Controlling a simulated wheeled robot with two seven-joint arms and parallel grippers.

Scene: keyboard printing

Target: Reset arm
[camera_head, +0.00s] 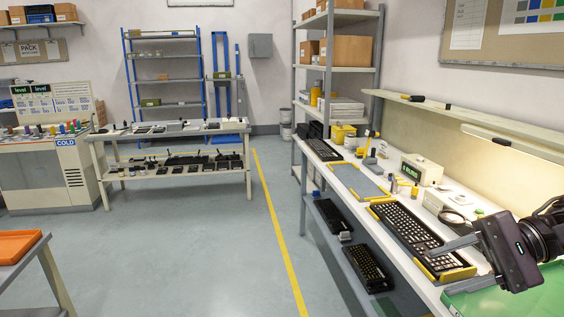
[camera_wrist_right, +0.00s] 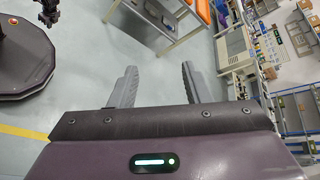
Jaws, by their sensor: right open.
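My right gripper (camera_head: 436,250) is at the right of the head view, over the front part of the long workbench. Its grey fingers point left, over the near end of a black keyboard (camera_head: 408,228) that sits between yellow holders. Whether they touch it cannot be told from the head view. In the right wrist view the two fingers of my right gripper (camera_wrist_right: 158,70) stand wide apart with nothing between them, only floor behind. My left gripper does not show in the head view.
The workbench (camera_head: 350,198) also holds another keyboard (camera_head: 322,150), a small display box (camera_head: 422,169) and a green tray (camera_head: 530,296) beneath my right wrist. A shelf (camera_head: 430,105) overhangs its back. An orange tray (camera_head: 18,245) is at left. The middle floor (camera_head: 200,250) is clear.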

